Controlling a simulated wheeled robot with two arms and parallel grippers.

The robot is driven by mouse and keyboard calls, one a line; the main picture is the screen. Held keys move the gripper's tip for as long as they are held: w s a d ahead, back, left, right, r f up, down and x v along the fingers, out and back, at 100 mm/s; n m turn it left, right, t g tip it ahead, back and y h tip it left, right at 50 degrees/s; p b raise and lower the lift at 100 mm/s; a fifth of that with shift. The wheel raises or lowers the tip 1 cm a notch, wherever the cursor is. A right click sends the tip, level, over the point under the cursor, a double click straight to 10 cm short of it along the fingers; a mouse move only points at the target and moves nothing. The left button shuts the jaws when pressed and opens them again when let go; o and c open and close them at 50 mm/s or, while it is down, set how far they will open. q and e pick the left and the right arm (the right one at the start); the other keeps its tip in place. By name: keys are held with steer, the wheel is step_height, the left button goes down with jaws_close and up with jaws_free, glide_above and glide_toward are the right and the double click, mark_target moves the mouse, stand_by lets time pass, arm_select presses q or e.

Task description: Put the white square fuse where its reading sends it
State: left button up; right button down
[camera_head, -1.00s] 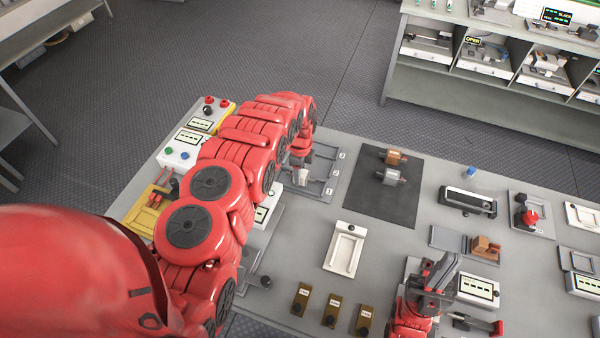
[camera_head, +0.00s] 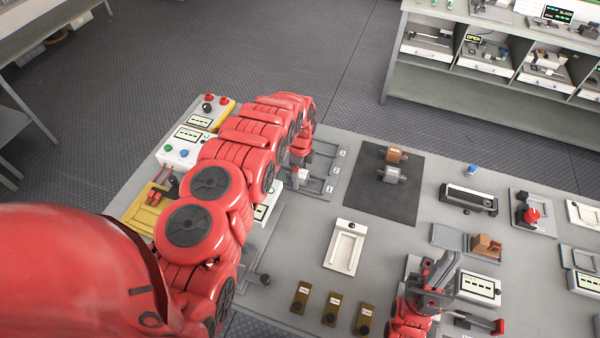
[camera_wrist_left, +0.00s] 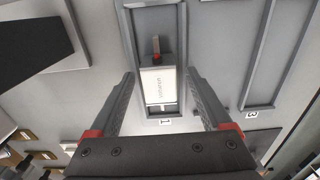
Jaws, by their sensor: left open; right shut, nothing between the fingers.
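The white square fuse (camera_wrist_left: 158,88) lies in the slot labelled 1 of a grey three-slot tray (camera_head: 325,181). In the left wrist view it has printing on its face and a small dark piece with a red mark at its far end. In the head view the fuse (camera_head: 303,184) shows just below my left gripper (camera_head: 300,172). My left gripper is open, with its fingers (camera_wrist_left: 162,100) apart on either side of the fuse in the left wrist view. My right gripper (camera_head: 432,282) is shut and empty over the near right bench, beside a display box (camera_head: 478,288).
A dark mat (camera_head: 383,205) with brown and grey blocks lies right of the tray. A white holder (camera_head: 346,248) and several brown labelled pieces (camera_head: 332,309) stand nearer. Button boxes (camera_head: 180,148) and a yellow tray (camera_head: 145,212) are at left, partly behind my arm.

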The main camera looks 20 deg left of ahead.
arm_select(q)
steer(key=shift+r, duration=0.1)
steer(key=shift+w+r+b, duration=0.1)
steer(key=shift+r+b, duration=0.25)
steer(key=shift+r, duration=0.2)
step_height(320, 180, up, 4)
steer(key=shift+f+b, duration=0.15)
steer(key=shift+b, duration=0.7)
step_height(320, 180, up, 5)
steer(key=shift+f+p, duration=0.1)
steer(key=shift+p, duration=0.25)
step_height(320, 180, up, 8)
steer(key=p, duration=0.8)
glide_above(300, 172)
steer(key=shift+f, duration=0.15)
steer(key=shift+f, duration=0.1)
